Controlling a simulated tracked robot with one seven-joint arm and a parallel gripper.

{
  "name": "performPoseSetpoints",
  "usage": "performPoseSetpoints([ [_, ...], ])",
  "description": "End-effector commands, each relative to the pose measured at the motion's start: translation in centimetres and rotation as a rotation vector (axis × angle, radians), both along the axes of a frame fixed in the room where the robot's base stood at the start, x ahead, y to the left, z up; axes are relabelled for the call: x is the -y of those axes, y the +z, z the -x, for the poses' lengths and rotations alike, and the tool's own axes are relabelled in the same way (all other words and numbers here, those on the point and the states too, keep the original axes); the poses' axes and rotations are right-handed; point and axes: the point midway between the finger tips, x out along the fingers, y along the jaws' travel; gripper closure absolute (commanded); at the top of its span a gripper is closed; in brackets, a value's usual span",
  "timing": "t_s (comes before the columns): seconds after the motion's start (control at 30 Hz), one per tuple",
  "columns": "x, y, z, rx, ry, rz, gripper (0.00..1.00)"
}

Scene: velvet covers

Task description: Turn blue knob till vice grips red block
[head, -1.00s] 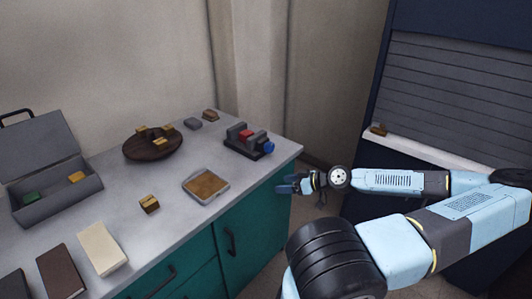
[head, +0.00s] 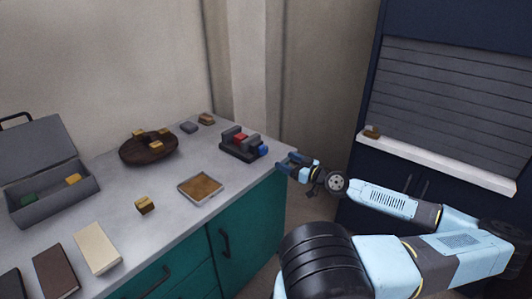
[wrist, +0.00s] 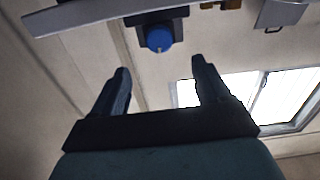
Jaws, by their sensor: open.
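The dark vice (head: 236,152) stands near the right end of the grey counter. The red block (head: 239,137) sits between its jaws; I cannot tell whether the jaws touch it. The blue knob (head: 263,151) is on the vice's right end, facing my gripper. My gripper (head: 282,162) is open and empty, just off the counter's right end and a short way right of the knob. In the wrist view the blue knob (wrist: 159,39) shows ahead, beyond and between the fingertips of my gripper (wrist: 160,75), with a small yellowish mark on it. The red block is not seen there.
A shuttered cabinet (head: 450,100) stands at the right.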

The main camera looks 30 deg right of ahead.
Motion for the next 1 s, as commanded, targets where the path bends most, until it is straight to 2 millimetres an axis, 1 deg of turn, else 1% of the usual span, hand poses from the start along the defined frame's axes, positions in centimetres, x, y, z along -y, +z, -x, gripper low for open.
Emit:
performPoseSetpoints([
  [0.7,-2.8,0.0,-8.0,-0.001,-0.002,0.001,0.24],
  [0.8,-3.1,0.0,-9.0,0.000,-0.002,0.002,0.24],
  [1.0,-3.5,0.0,-10.1,0.000,-0.004,0.000,0.24],
])
